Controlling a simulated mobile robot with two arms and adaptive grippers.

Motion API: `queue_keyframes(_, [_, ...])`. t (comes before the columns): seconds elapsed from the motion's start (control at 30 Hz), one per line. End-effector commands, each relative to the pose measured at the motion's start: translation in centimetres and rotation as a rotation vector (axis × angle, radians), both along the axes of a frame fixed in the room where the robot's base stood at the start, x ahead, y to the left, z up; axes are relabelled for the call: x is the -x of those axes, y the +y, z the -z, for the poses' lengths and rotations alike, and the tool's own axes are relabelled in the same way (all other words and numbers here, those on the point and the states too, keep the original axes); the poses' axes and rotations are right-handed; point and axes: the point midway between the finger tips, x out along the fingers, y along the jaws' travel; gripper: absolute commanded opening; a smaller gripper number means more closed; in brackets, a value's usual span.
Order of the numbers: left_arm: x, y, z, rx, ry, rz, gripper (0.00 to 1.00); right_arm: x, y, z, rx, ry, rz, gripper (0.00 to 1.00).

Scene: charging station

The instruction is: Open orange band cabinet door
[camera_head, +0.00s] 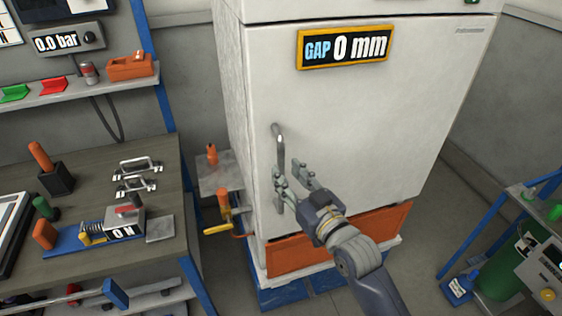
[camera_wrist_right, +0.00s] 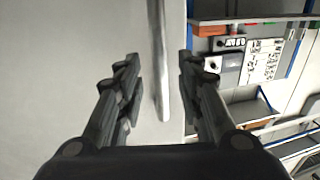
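The white cabinet door (camera_head: 350,120) with an orange band (camera_head: 300,256) below it is closed, and its sign (camera_head: 345,47) reads "GAP 0 mm". A grey vertical bar handle (camera_head: 280,146) is mounted near the door's left edge. My right gripper (camera_head: 289,174) is at the lower part of the handle, its fingers apart. In the right wrist view the handle (camera_wrist_right: 158,60) runs between the two open fingers (camera_wrist_right: 158,88), with space on both sides; I see no clear contact. My left gripper is not in view.
A workbench (camera_head: 110,240) with tools stands at the left, near the cabinet. A yellow crank (camera_head: 224,204) sticks out beside the cabinet's left side. A blue-framed rack with a green cylinder (camera_head: 500,270) is at the right. Floor between cabinet and rack is clear.

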Motion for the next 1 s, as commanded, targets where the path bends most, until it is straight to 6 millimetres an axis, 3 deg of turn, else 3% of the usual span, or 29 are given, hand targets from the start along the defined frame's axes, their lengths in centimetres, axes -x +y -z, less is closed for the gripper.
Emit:
queue_keyframes(0.3, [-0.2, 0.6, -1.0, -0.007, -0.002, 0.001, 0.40, -3.2, 1.8, 0.0, 0.000, 0.001, -0.001, 0.34])
queue_keyframes(0.67, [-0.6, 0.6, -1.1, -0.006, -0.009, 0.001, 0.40, -3.6, 2.1, 0.1, 0.000, 0.001, 0.000, 0.34])
queue_keyframes(0.7, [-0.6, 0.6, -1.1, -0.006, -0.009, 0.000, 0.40, -3.6, 2.1, 0.1, 0.000, 0.001, -0.001, 0.32])
queue_keyframes(0.83, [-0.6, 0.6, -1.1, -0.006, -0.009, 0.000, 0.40, -3.6, 2.1, 0.1, 0.000, 0.001, 0.000, 0.02])
queue_keyframes(1.0, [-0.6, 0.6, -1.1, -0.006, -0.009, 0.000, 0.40, -3.6, 2.0, 0.1, 0.000, 0.001, 0.000, 0.00])
